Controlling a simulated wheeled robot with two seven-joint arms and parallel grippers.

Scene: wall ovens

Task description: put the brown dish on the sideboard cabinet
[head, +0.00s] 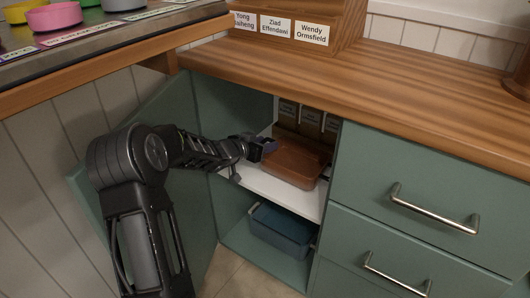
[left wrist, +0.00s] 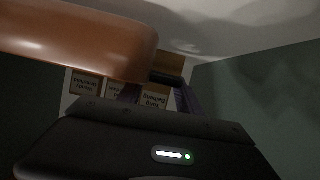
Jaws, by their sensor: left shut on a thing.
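The brown dish (head: 297,160) is a rectangular, glossy dish inside the open green cabinet, at the level of its white upper shelf (head: 288,196). I cannot tell whether it rests on the shelf or is just above it. My left gripper (head: 267,145) reaches in from the left and is shut on the dish's near left edge. In the left wrist view the dish (left wrist: 90,38) fills the upper left, and the gripper's fingers (left wrist: 162,92) are partly hidden by the gripper body. My right gripper is not in view.
The wooden sideboard top (head: 400,85) lies above the cabinet, mostly clear, with a name-labelled wooden block (head: 290,20) at its back. A blue bin (head: 282,232) stands on the lower level. Drawers with metal handles (head: 433,209) flank the right. The open door (head: 170,150) is left, behind my arm.

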